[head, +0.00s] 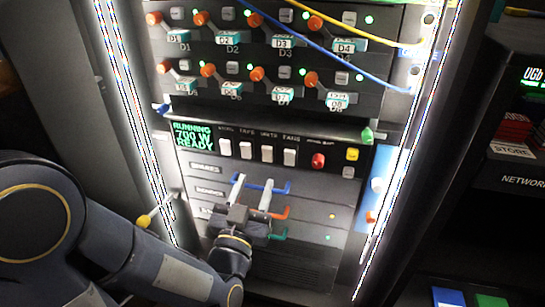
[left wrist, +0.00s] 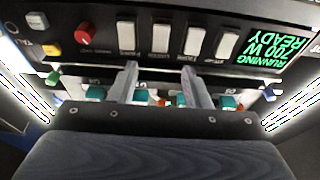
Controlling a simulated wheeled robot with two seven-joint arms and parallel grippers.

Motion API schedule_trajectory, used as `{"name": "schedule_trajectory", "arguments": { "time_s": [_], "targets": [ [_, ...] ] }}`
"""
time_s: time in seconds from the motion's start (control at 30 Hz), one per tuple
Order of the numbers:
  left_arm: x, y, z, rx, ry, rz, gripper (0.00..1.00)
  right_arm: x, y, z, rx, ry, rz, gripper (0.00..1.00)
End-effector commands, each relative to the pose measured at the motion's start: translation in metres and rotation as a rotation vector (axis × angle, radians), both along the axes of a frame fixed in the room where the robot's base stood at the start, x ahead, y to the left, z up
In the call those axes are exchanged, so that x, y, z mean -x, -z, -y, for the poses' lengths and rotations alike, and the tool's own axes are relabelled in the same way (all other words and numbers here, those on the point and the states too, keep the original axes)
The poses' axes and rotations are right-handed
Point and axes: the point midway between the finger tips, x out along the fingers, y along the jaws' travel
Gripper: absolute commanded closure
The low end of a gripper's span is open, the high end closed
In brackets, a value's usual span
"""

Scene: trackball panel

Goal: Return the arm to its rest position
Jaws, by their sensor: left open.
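My left gripper (head: 252,187) is open in front of the lower part of the rack panel (head: 330,190). Its two pale fingers point up toward the row of white switches and have nothing between them. In the left wrist view the fingers of the gripper (left wrist: 157,78) stand apart below the white switches. My left arm (head: 150,255) reaches in from the lower left. In the head view the gripper partly covers the blue, orange and green drawer handles. I cannot tell whether it touches them. My right gripper is not in view.
A green display (head: 192,136) reads "RUNNING 700 W READY". White switches (head: 268,153), a red knob (head: 318,160) and a yellow button (head: 352,154) sit beside it. Orange-knobbed levers (head: 208,70) fill the upper rows. Blue (head: 330,68) and yellow cables cross the panel. Bright strips edge the rack.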

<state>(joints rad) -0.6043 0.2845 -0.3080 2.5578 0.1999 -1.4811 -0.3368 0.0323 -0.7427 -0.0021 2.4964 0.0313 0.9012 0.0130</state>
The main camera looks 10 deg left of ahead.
Motion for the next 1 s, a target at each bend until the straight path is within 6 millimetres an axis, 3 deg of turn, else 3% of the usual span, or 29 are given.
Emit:
{"name": "schedule_trajectory", "arguments": {
  "time_s": [0.23, 0.47, 0.57, 1.0],
  "targets": [
    [-0.005, 0.008, -0.009, 0.055, 0.025, -0.107, 0.56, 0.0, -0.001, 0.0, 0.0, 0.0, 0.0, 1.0],
    [0.007, 0.033, -0.026, 0.202, 0.131, -0.45, 0.56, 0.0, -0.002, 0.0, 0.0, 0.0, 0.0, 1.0],
    [0.027, 0.043, -0.031, 0.25, 0.177, -0.606, 0.56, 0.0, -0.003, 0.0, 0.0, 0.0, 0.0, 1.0],
    [0.15, 0.076, -0.051, 0.326, 0.22, -1.159, 0.56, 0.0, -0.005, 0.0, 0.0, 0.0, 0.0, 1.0]
  ]
}}
